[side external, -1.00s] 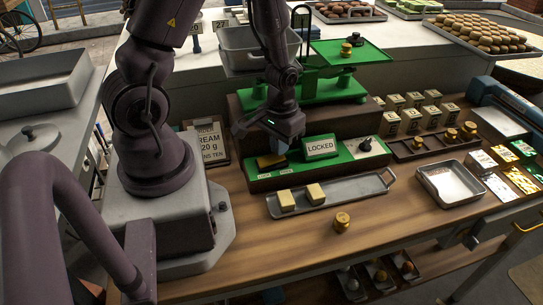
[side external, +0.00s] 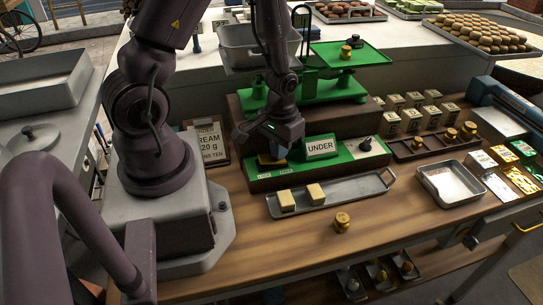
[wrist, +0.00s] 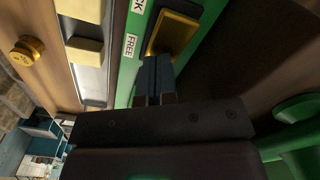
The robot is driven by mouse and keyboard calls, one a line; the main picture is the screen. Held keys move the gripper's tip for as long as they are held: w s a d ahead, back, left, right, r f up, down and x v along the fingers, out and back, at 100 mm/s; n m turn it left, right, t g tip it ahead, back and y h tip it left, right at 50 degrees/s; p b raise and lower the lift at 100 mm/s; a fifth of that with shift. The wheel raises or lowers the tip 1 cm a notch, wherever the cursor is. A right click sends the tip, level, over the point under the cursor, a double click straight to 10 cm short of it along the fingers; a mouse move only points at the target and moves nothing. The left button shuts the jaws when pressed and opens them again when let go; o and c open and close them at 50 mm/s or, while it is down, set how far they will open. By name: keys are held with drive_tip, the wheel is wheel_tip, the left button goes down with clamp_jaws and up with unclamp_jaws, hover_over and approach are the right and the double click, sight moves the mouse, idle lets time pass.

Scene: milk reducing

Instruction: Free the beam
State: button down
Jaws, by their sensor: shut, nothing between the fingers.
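A green lock panel (side external: 270,183) stands on the wooden counter in front of the green balance scale (side external: 335,88). Its sign (side external: 321,147) reads UNDER. A brass lever block (wrist: 176,34) sits on the panel near the FREE label (wrist: 130,46). The LOCK label is partly cut off at the top of the wrist view. My gripper (wrist: 156,60) is shut and empty, with its fingertips at the block's edge; I cannot tell if they touch. In the side view my gripper (side external: 278,152) is low over the panel's left part and hides part of the block.
A metal tray (side external: 345,195) with two butter-like blocks lies in front of the panel. A brass weight (side external: 342,221) stands on the counter. A weight rack (side external: 428,147) and a shallow metal pan (side external: 450,184) are to the right. A black knob (side external: 364,144) is on the panel's right.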

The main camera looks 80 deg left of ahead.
drive_tip(key=shift+r, duration=3.45)
